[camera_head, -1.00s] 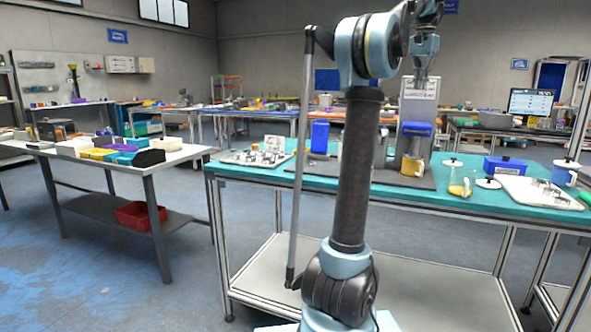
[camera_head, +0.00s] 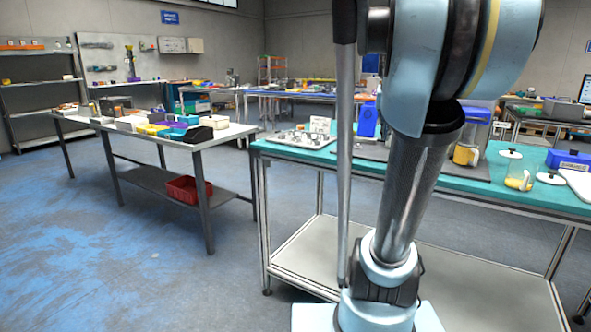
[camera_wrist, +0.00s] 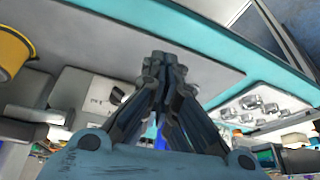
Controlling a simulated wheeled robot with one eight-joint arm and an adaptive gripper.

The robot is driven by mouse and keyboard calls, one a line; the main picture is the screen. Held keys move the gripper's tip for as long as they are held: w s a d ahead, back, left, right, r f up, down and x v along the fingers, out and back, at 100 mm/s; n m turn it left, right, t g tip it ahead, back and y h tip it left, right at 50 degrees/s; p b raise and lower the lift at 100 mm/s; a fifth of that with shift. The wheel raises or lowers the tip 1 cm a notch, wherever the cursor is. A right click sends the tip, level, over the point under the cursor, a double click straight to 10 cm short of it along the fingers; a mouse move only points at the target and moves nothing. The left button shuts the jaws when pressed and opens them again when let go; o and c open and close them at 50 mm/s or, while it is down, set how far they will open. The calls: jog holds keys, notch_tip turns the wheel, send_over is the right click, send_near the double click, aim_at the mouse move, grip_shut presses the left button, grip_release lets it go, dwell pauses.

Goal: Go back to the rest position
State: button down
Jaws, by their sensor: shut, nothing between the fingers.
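My gripper (camera_wrist: 163,62) shows in the wrist view with its fingers together and nothing between them. It is above the teal-topped workbench, over a grey mat (camera_wrist: 120,25). In the head view my gripper is out of sight, and my arm fills the right of the middle, folded back close to the camera. The teal workbench (camera_head: 300,155) stands behind my arm.
A tray with small metal parts (camera_head: 302,140) lies at the bench's left end, beside a blue container (camera_head: 368,120). A yellow cup (camera_head: 466,155) and a jar (camera_head: 520,180) stand to the right. A side table (camera_head: 214,137) has a red bin (camera_head: 187,188) below. Floor at left is clear.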

jog(key=s+a+f+n+t+y, duration=0.1)
jog(key=s+a+f+n, duration=0.1)
jog(key=s+a+f, duration=0.35)
jog(key=s+a+f+n+t, duration=0.25)
jog(key=a+f, duration=0.35)
jog(key=f, duration=0.5)
jog(key=s+f+g, duration=0.6)
jog(key=s+f, duration=0.4)
jog(key=s, duration=0.5)
jog(key=shift+s+d+f, duration=0.2)
jog(key=shift+s+d, duration=0.05)
jog(key=shift+d, duration=0.05)
